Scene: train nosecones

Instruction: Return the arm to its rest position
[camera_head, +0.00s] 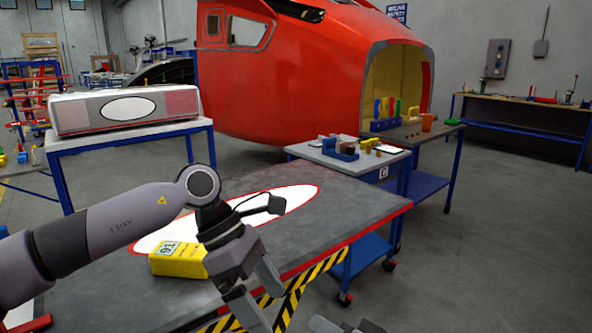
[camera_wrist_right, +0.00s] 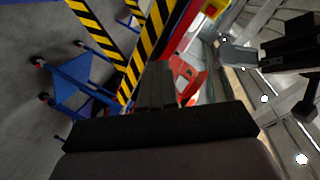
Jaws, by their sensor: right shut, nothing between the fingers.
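My right gripper (camera_head: 345,325) shows only as grey tips at the bottom edge of the head view. In the right wrist view its dark fingers (camera_wrist_right: 165,85) are together, with nothing between them. The rest of my right arm is out of the head view. My left gripper (camera_head: 258,292) is on the arm that comes in from the left. Its fingers are apart and empty, pointing down by the table's front edge.
A grey table (camera_head: 340,205) with a red edge and striped legs stands in front. A yellow device (camera_head: 179,262) and a white oval panel lie on it. A blue cart (camera_head: 375,250) stands to the right. Floor at the right (camera_head: 500,260) is clear.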

